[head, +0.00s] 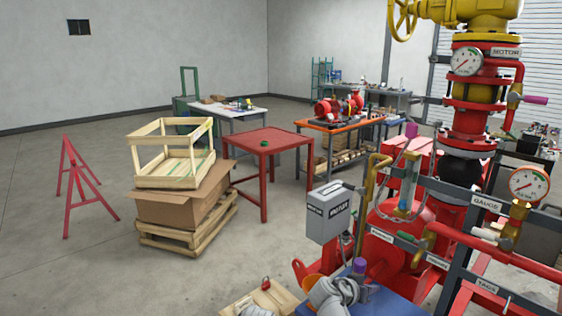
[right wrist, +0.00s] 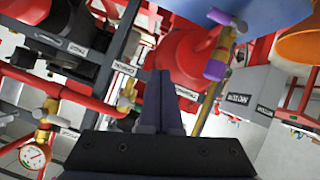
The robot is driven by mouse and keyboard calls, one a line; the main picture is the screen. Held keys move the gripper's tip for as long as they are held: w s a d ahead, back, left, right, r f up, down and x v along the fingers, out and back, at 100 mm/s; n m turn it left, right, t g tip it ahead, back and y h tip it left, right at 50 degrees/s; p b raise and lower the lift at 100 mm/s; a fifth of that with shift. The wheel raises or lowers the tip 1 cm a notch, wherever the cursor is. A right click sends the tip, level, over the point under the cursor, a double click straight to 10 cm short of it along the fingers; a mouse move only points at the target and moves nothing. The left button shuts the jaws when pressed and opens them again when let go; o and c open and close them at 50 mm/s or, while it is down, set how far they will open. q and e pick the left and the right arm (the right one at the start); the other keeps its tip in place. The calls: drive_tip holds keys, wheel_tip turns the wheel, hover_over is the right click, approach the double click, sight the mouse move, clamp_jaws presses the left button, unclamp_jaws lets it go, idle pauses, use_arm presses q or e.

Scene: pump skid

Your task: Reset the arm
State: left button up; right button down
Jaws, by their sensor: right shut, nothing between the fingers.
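My right gripper (right wrist: 162,82) shows in the right wrist view. Its two dark fingers rise from a black, bolted mount at the bottom edge and lie together, with nothing between them. The fingertips appear against the red pump body (right wrist: 190,60); I cannot tell the gap between them. In the head view I cannot clearly pick out the right fingers among the clutter at the lower middle. My left gripper shows in neither view.
The pump skid, with its red pump body (head: 392,225), pipes and gauge (head: 529,184), crowds the right side. A grey control box (head: 331,212) stands at its left. A red table (head: 263,139) and stacked crates (head: 190,237) stand farther left. The floor at far left is mostly free.

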drive_tip(key=s+a+f+n+g+y, duration=0.3)
drive_tip(key=s+a+f+n+y, duration=0.1)
drive_tip(key=s+a, duration=0.5)
drive_tip(key=s+a+f+n+g+y, duration=0.4)
drive_tip(key=s+a+f+n, duration=0.2)
drive_tip(key=s+a, duration=0.3)
drive_tip(key=a+f, duration=0.1)
drive_tip(key=a, duration=0.2)
drive_tip(key=shift+s+f+n+y, duration=0.15)
drive_tip(key=shift+s+n+y, duration=0.25)
